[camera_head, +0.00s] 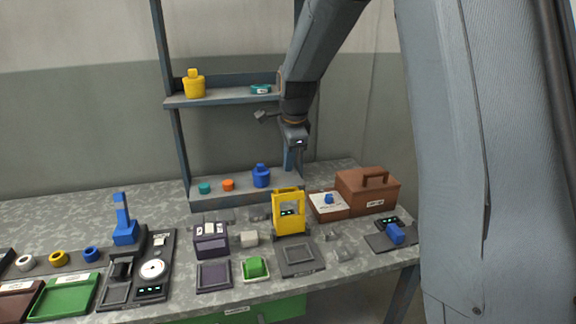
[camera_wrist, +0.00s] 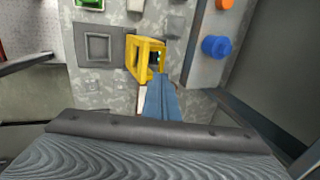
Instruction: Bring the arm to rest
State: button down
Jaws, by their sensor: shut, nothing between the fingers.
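My gripper (camera_head: 298,142) hangs from my arm, pointing down, in the upper middle of the head view. It is in front of the shelf unit and well above the bench. In the wrist view its fingers (camera_wrist: 160,92) are together and empty, in front of the yellow frame device (camera_wrist: 146,58). In the head view this yellow device (camera_head: 290,212) stands upright on the bench below my gripper, clear of it.
The shelf (camera_head: 215,99) holds a yellow bottle (camera_head: 194,86) and a teal item. A blue bottle (camera_head: 261,177) and small caps stand on the lower ledge. A brown case (camera_head: 367,191) stands right. Several devices and trays crowd the bench front; air around my gripper is free.

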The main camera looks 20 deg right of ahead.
jog(key=s+f+n+g, duration=0.1)
jog(key=s+f+n, duration=0.3)
jog(key=s+n, duration=0.5)
jog(key=s+f+n+g+b, duration=0.1)
jog(key=s+f+n, duration=0.3)
jog(key=s+n, duration=0.5)
jog(key=s, duration=1)
jog(key=shift+f+b, duration=0.3)
